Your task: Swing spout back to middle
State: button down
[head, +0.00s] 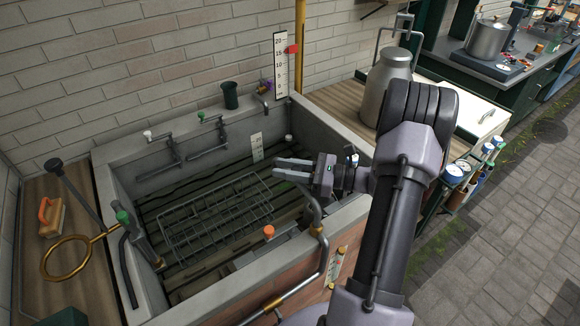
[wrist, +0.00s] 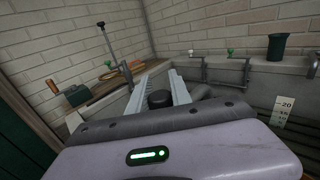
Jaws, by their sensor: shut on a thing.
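My gripper (head: 278,170) is over the right part of the stone trough, its fingers pointing left. In the wrist view a black round knob (wrist: 160,99) sits between the two fingers (wrist: 168,90), which are shut on it. A grey curved pipe (head: 313,212), which looks like a spout, rises at the trough's front right wall just below my gripper. My gripper hides its upper end, so I cannot tell how it joins the knob. Two jointed wall fittings, one with a white handle (head: 148,135) and one with a green handle (head: 201,116), are on the back wall.
A wire rack (head: 215,212) lies in the trough (head: 115,165). A dark green cup (head: 230,95) stands on the back ledge. A grey milk churn (head: 387,90) stands on the right counter, behind my arm. A brass ring (head: 62,240) is at the left.

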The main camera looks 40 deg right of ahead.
jog(key=shift+a+y, duration=0.2)
jog(key=shift+y, duration=0.1)
jog(key=c, duration=1.2)
grip_release()
jog(key=shift+s+d, duration=0.1)
jog(key=p+v, duration=0.2)
jog(key=v, duration=1.5)
jog(key=shift+r, duration=0.25)
jog(key=shift+d, duration=0.1)
